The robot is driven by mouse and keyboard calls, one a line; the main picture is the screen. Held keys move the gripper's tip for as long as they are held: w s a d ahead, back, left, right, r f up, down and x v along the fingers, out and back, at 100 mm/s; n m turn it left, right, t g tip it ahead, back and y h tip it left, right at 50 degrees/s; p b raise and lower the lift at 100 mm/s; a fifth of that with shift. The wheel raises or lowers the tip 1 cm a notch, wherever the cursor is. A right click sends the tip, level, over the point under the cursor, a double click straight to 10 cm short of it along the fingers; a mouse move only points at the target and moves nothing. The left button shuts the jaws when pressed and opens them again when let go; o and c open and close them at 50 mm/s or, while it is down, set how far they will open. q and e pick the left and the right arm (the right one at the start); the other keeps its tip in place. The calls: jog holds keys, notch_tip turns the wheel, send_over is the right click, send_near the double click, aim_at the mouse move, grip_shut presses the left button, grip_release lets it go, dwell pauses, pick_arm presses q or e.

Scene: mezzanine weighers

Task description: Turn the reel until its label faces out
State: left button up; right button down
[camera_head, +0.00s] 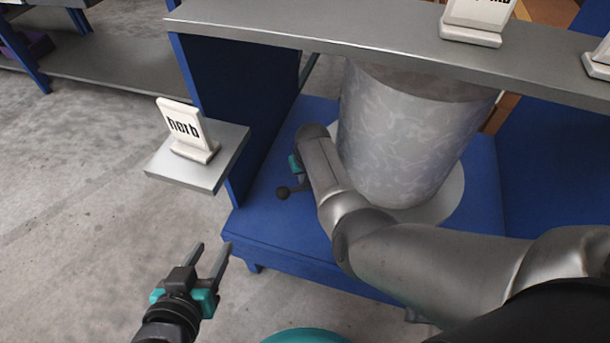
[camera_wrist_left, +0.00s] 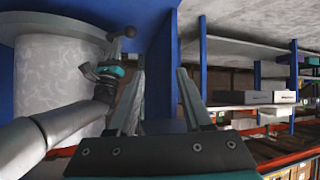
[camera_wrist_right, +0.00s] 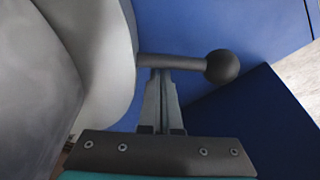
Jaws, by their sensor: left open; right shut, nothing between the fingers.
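The reel (camera_head: 405,130) is a large pale grey, mottled cylinder standing upright on a round light plate (camera_head: 450,195) inside a blue bay. No label shows on its visible side. A short dark handle with a black ball knob (camera_head: 283,192) sticks out beside the plate; the knob also shows in the right wrist view (camera_wrist_right: 222,66). My right gripper (camera_wrist_right: 161,76) is shut and empty, its fingertips at the handle's bar; I cannot tell whether they touch. In the head view my right forearm hides part of the reel's front. My left gripper (camera_head: 211,250) is open and empty, in front of the bay.
A grey shelf board (camera_head: 350,38) crosses above the reel and covers its top edge. A small side ledge (camera_head: 215,165) holds a white sign reading "horb" (camera_head: 187,130). Blue panels flank the bay. Open floor (camera_head: 80,220) lies to the left.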

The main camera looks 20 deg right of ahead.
pick_arm(q)
jog(key=shift+s+a+g, duration=0.1)
jog(key=shift+a+g, duration=0.2)
pick_arm(e)
jog(key=shift+s+r, duration=0.15)
jog(key=shift+s, duration=0.25)
pick_arm(q)
jog(key=shift+s, duration=0.1)
